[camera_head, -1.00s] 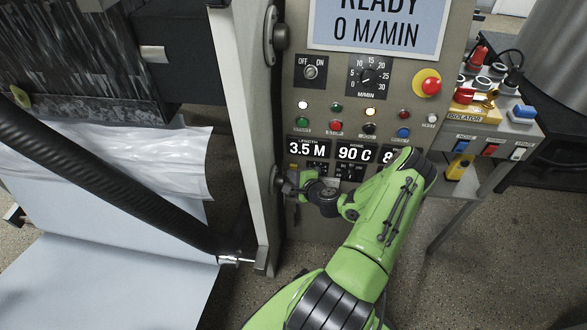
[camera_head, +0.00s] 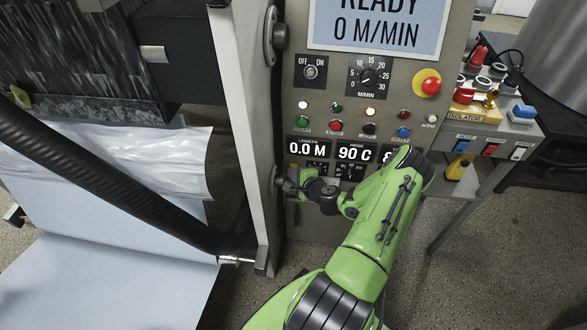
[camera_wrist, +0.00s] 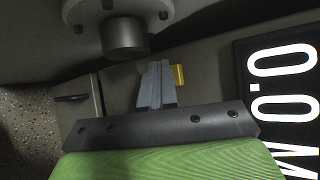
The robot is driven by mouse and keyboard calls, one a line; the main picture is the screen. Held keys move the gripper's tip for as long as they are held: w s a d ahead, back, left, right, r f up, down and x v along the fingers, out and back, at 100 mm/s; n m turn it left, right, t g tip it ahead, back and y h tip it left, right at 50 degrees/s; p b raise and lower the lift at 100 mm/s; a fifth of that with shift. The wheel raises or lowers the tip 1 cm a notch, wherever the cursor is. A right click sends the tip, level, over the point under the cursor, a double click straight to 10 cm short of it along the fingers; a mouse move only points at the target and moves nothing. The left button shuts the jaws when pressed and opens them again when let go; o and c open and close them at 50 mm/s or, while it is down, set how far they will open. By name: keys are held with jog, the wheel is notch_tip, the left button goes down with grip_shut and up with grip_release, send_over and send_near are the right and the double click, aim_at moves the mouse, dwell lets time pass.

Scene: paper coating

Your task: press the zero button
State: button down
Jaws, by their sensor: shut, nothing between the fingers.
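A small yellow button (camera_wrist: 179,75), which seems to be the zero button, shows beside my fingertips in the wrist view; its label cannot be read. In the head view it is a small yellow patch (camera_head: 293,167) below the length display (camera_head: 309,149), which reads 0.0 M. My gripper (camera_wrist: 156,82) is shut and empty, with its fingers close to the panel at the button. Whether the fingertips touch the button cannot be told. In the head view my gripper (camera_head: 290,181) is at the panel's lower left.
The control panel (camera_head: 350,100) carries a key switch (camera_head: 310,72), a speed dial (camera_head: 369,77), a red stop button (camera_head: 431,86) and several coloured buttons. A dark round fitting (camera_wrist: 126,38) sits close to my fingers. My arm covers part of the right display.

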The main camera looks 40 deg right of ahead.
jog(key=shift+s+a, duration=0.5)
jog(key=shift+a, duration=0.05)
jog(key=shift+a, duration=0.1)
jog(key=s+a, duration=0.1)
jog(key=a, duration=0.1)
jog(key=s+a+b, duration=0.1)
jog(key=s, duration=0.1)
jog(key=shift+a, duration=0.4)
dwell(0.5)
